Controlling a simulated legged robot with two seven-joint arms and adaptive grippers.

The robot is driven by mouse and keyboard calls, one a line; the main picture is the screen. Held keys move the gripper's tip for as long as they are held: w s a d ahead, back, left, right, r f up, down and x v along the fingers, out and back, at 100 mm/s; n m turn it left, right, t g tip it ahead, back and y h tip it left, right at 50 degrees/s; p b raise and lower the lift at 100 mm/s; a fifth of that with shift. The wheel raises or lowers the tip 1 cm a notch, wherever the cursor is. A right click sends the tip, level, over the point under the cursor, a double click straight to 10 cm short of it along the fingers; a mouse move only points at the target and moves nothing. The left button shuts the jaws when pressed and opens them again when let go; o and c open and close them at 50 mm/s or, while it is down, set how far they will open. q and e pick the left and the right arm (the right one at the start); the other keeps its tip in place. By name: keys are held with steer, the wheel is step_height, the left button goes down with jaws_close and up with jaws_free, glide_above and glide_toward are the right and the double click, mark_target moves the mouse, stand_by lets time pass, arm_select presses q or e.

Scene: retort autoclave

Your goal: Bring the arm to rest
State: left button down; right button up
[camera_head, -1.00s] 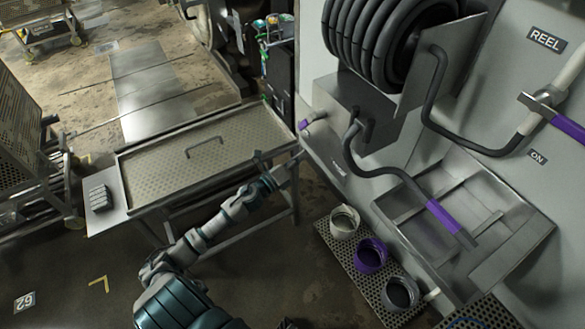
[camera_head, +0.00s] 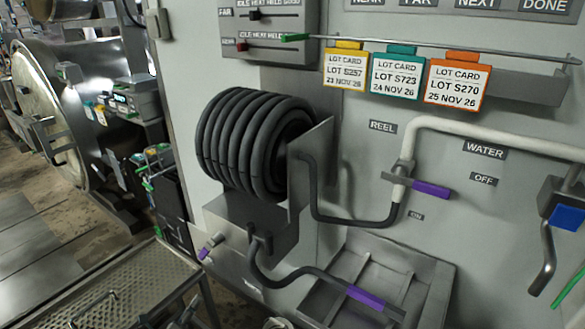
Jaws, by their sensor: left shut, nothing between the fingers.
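The rest of my left arm is below the picture. My right gripper is out of view.
A black hose reel (camera_head: 245,143) stands on the grey panel. Its purple-gripped hose nozzle (camera_head: 368,298) lies over a metal basin (camera_head: 405,275). Lot cards (camera_head: 397,76) hang from a rail above. A blue-handled tap (camera_head: 566,216) is at right.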

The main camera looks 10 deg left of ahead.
arm_select(q)
steer(key=s+a+f+n+g+y+p, duration=0.1)
steer(key=a+f+n+y, duration=0.1)
steer(key=f+n, duration=0.4)
steer(key=s+a+f+n+g+y+p, duration=0.1)
steer(key=a+f+n+g+y, duration=0.15)
steer(key=f, duration=0.45)
steer(key=s+d+f+n+g+y+p, duration=0.1)
steer(key=s+d+f+n+g, duration=0.3)
steer(key=f, duration=0.5)
steer(key=s+d+f+n+g+y+p, duration=0.1)
steer(key=s+d+f+n+g, duration=0.1)
steer(key=s+f+n, duration=0.45)
steer(key=s+d+f+n+g+h+p, duration=0.1)
steer(key=s+d+f+n+g, duration=0.2)
steer(key=s+d+f, duration=0.4)
steer(key=s+d+f+n+g+h, duration=0.2)
steer(key=s+d+f+g, duration=0.3)
steer(key=s, duration=1)
step_height(320, 180, down, 4)
steer(key=shift+d+f+n+p, duration=0.35)
steer(key=shift+d+n, duration=0.35)
steer(key=shift+d, duration=0.55)
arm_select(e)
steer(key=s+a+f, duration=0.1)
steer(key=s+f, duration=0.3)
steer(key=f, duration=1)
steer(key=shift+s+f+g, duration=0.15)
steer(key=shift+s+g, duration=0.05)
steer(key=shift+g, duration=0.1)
